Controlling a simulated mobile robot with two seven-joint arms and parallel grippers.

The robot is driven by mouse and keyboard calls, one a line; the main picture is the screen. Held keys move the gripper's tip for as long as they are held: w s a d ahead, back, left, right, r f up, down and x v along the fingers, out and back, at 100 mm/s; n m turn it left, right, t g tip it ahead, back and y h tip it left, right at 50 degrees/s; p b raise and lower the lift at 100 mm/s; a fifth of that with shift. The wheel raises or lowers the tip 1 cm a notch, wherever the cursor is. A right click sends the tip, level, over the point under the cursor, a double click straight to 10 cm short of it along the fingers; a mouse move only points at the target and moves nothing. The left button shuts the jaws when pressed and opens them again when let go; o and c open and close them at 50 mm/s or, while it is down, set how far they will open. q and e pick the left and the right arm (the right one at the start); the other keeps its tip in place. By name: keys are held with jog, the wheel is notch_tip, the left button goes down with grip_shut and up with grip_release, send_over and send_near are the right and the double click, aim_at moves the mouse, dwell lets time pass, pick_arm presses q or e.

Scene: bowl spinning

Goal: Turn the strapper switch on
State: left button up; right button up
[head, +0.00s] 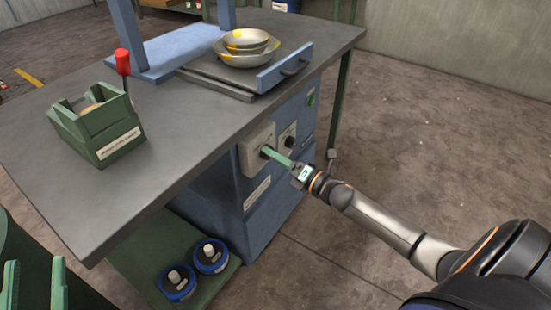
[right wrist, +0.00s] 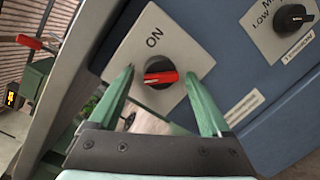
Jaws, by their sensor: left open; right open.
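The switch is a round black knob with a red bar (right wrist: 160,78) on a pale square plate marked ON, seen in the right wrist view. The red bar lies nearly level across the picture, and ON is printed above it. In the head view the plate (head: 257,137) is on the blue cabinet front, with the knob mostly hidden by my fingers. My right gripper (right wrist: 166,100) is open, its green fingers to either side of the knob; contact cannot be told. In the head view it reaches the plate (head: 268,153). My left gripper (head: 34,286) is open and empty at the lower left.
A second black knob (right wrist: 291,18) sits beside the switch. The grey tabletop (head: 60,200) overhangs the cabinet. Floor at right is clear.

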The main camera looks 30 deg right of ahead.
pick_arm(q)
jog(key=shift+s+r, duration=0.1)
jog(key=shift+r, duration=0.1)
pick_arm(e)
jog(key=shift+w, duration=0.1)
jog(key=shift+r, duration=0.1)
grip_shut()
dwell(0.4)
